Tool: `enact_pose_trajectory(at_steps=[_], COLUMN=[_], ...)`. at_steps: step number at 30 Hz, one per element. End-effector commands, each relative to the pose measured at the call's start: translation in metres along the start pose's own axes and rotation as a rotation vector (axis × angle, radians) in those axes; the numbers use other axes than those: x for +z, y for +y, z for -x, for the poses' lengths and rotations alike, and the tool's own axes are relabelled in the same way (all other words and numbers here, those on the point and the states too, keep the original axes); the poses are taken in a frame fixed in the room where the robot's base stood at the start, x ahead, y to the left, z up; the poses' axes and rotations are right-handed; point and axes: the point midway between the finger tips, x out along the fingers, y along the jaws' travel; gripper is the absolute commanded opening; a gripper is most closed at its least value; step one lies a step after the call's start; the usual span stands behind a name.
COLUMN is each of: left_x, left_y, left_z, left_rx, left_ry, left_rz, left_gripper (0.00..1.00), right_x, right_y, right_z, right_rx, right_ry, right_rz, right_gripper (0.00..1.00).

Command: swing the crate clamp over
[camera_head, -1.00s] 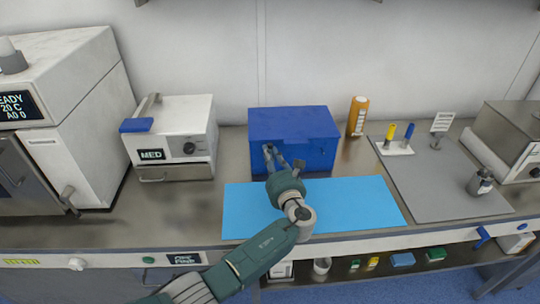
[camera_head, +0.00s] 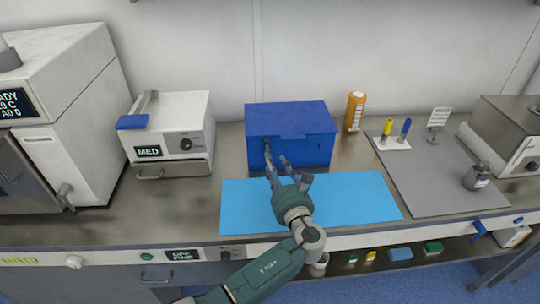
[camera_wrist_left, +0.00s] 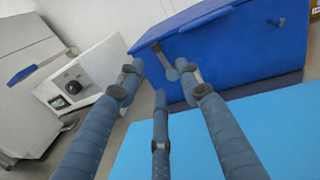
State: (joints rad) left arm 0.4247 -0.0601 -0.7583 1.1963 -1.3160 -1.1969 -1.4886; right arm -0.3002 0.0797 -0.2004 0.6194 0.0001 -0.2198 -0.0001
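The blue crate (camera_head: 290,122) stands shut against the wall, behind the light blue mat. It also fills the upper right of the left wrist view (camera_wrist_left: 240,52). A small grey lever, seemingly the clamp (camera_wrist_left: 165,60), sits at the crate's front left in that view. My left gripper (camera_head: 276,160) is in front of the crate's lower left front. In the wrist view its fingers (camera_wrist_left: 163,84) are spread, with the lever just beyond and between them. I cannot tell whether a finger touches it. Nothing is seen held. My right gripper is not in view.
The light blue mat (camera_head: 350,200) lies under my left arm. A white MED box (camera_head: 175,125) stands left of the crate, an orange bottle (camera_head: 355,112) right of it. A grey mat (camera_head: 435,185) with small tools lies farther right.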

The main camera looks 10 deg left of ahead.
Motion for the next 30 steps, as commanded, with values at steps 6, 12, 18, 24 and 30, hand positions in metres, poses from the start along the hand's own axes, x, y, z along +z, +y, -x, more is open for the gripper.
enact_pose_trajectory(at_steps=[6,12,18,24,30], left_x=[-0.001,0.000,0.000,0.000,0.000], left_y=[-0.001,-0.001,-0.001,-0.001,-0.001], left_z=[0.038,0.051,0.051,0.051,0.051], left_rx=[-0.002,-0.001,-0.001,-0.001,-0.001], left_ry=[0.001,0.001,0.000,0.000,0.000], left_rz=[0.001,0.000,-0.001,-0.001,-0.001], left_gripper=[0.36,0.36,0.36,0.36,0.36], right_x=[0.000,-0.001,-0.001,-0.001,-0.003], right_y=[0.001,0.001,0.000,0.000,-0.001], right_z=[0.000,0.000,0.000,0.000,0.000], right_rx=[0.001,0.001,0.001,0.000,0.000], right_ry=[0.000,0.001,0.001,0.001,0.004], right_rz=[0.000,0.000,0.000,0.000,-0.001], right_gripper=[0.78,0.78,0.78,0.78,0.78])
